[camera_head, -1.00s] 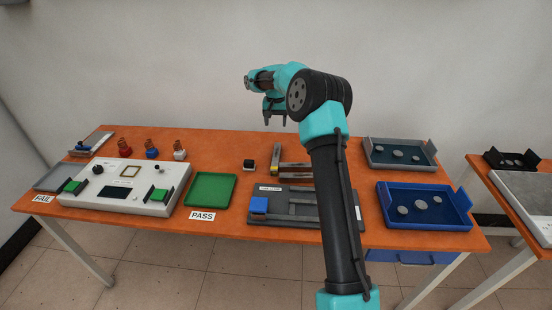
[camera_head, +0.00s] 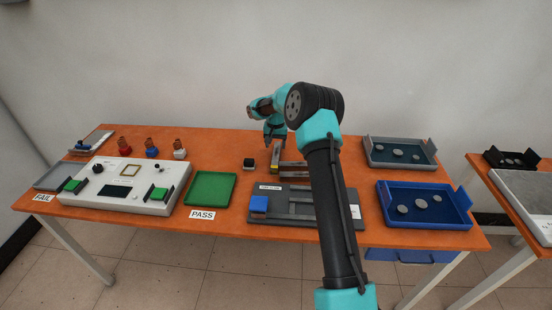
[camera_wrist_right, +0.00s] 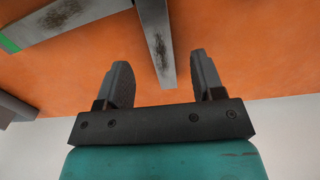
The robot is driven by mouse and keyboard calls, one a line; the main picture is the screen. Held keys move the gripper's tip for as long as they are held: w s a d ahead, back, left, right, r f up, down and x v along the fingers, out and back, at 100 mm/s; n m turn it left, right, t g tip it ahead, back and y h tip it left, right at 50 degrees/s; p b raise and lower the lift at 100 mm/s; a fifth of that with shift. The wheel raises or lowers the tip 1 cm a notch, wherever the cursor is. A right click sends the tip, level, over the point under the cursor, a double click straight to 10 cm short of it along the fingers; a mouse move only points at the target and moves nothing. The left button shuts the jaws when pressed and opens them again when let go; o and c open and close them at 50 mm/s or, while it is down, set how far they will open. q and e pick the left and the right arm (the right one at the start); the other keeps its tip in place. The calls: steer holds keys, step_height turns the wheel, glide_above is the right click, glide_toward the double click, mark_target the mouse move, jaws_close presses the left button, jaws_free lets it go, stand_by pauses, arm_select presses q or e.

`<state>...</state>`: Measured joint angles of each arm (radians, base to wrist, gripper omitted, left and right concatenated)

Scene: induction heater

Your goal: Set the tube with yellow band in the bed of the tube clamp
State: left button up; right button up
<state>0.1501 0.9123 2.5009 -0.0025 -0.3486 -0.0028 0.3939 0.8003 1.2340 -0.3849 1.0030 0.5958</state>
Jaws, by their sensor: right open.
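The tube with yellow band (camera_head: 275,158) is a grey bar lying on the orange table, left of a second grey bar (camera_head: 293,169). My right gripper (camera_head: 275,140) is over its far end, fingers pointing down. In the right wrist view the open fingers (camera_wrist_right: 163,80) stand either side of a grey bar's end (camera_wrist_right: 157,45), with gaps on both sides; its yellow band does not show there. My left gripper is out of view.
A small black block (camera_head: 249,164) lies left of the tube. A green tray (camera_head: 211,188) and white device (camera_head: 110,189) are further left. A grey tray (camera_head: 400,166) and blue tray (camera_head: 424,224) with discs are right. Bare table lies between the tube and the clamp.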

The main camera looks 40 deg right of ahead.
mark_target(276, 155)
steer(key=shift+f, duration=0.4)
steer(key=shift+f, duration=2.6)
jaws_close()
